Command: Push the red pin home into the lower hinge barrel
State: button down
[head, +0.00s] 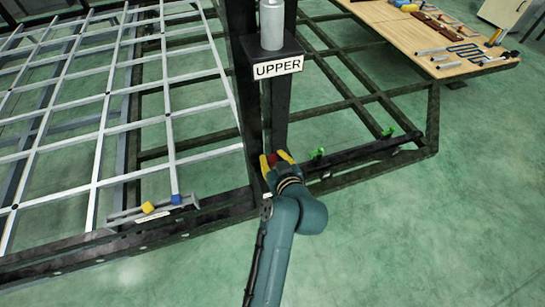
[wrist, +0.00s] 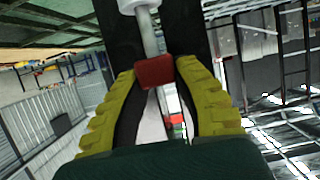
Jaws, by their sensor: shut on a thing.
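My gripper (head: 275,159) is at the foot of the dark post in the head view, and its yellow fingers are shut on the red pin (head: 274,158). In the wrist view, my gripper (wrist: 156,72) holds the pin's red head (wrist: 155,71) between its fingertips. A grey shaft runs from the red head toward a pale collar (wrist: 140,5) at the top edge, likely the lower hinge barrel. Part of the shaft shows between head and collar. How deep it sits inside is hidden. In the head view my gripper and arm cover the barrel area.
A grey cylinder (head: 272,25) stands on a dark bracket labelled UPPER (head: 278,68) above my gripper. A silver lattice frame (head: 100,110) lies left of the post. Green clips (head: 318,153) sit on the dark rail at right. A wooden table (head: 440,40) holds tools. Open green floor lies in front.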

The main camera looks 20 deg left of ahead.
aim_at(273, 167)
jog(key=shift+f+b, duration=1.45)
jog(key=shift+f, duration=0.6)
jog(key=c, duration=0.8)
grip_release()
jog(key=v, duration=1.2)
jog(key=shift+r, duration=0.1)
jog(key=shift+r, duration=0.1)
